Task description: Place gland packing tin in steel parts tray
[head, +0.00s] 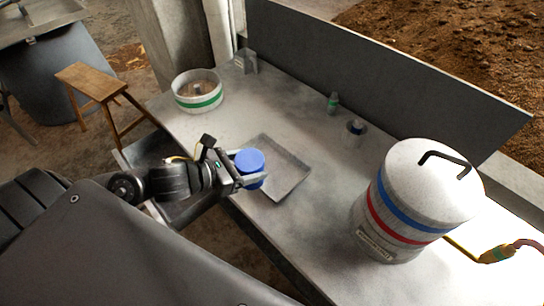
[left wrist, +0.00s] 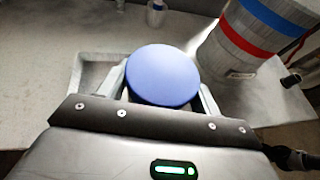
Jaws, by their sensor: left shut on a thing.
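The gland packing tin, a small tin with a blue lid (head: 250,161), is held between the fingers of my left gripper (head: 246,178). In the left wrist view its round blue lid (left wrist: 163,75) shows between the two fingers, which are shut on it. The steel parts tray (head: 289,178) is a shallow grey square tray on the bench. The tin is over or beside the tray's left edge; its exact height is hard to tell. The tray's corner (left wrist: 85,66) also shows behind the gripper in the left wrist view. My right gripper is not in view.
A large white drum (head: 410,200) with blue and red bands stands to the right of the tray. A green-banded round container (head: 198,92) stands at the far left of the bench. Small bottles (head: 333,103) stand near the back panel (head: 380,80).

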